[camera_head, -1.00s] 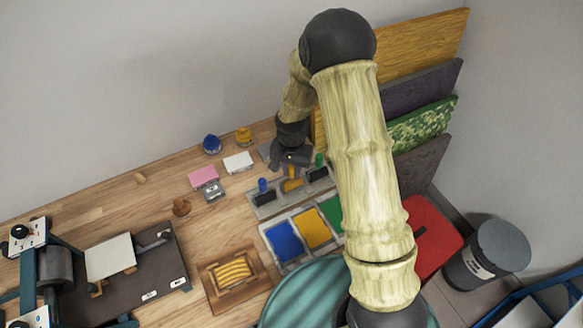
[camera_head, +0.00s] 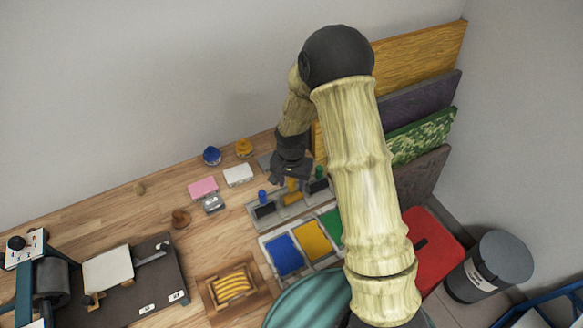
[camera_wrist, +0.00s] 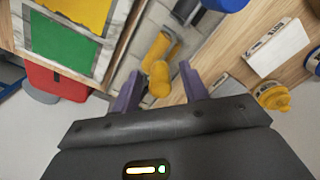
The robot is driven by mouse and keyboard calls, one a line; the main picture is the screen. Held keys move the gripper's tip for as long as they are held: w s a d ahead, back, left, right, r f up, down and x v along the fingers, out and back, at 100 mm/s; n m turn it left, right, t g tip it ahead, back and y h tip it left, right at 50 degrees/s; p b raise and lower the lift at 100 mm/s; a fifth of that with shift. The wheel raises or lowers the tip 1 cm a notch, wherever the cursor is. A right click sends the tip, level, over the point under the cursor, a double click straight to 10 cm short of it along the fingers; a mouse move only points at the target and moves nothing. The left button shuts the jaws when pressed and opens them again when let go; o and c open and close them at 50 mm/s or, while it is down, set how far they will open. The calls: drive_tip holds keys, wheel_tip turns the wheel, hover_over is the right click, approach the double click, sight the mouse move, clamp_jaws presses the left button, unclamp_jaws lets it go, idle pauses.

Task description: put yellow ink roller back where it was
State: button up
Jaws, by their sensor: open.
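The yellow ink roller (camera_wrist: 160,55) lies in the grey roller rack, its yellow handle pointing toward my gripper in the wrist view. In the head view the roller (camera_head: 291,198) sits in the rack (camera_head: 267,221) between the blue-handled roller (camera_head: 262,196) and the green-handled one (camera_head: 319,173). My gripper (camera_wrist: 160,86) is open, with its purple fingers on either side of the handle end. In the head view my gripper (camera_head: 291,176) hangs just above the roller and partly covers it. Whether the fingers touch the handle I cannot tell.
An ink tray with blue (camera_head: 284,255), yellow (camera_head: 312,238) and green sections lies in front of the rack. Pink (camera_head: 202,187) and white (camera_head: 238,174) blocks lie to the left. A carved wooden block (camera_head: 233,287) lies nearer. Panels lean behind my arm.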

wheel_tip(320, 180, up, 13)
drive_tip(key=b, duration=0.3)
drive_tip(key=shift+f, duration=0.2)
idle(0.3)
drive_tip(key=s+d+r+n+t, duration=0.1)
drive_tip(key=s+d+n, duration=0.1)
drive_tip(key=s+d, duration=0.3)
drive_tip(key=s+d+r+n+t, duration=0.1)
drive_tip(key=s+d, duration=0.4)
drive_tip(key=s, duration=0.5)
drive_tip(key=shift+s+r+n+t, duration=0.15)
drive_tip(key=shift+r+n+t, duration=0.15)
drive_tip(key=shift+n, duration=0.4)
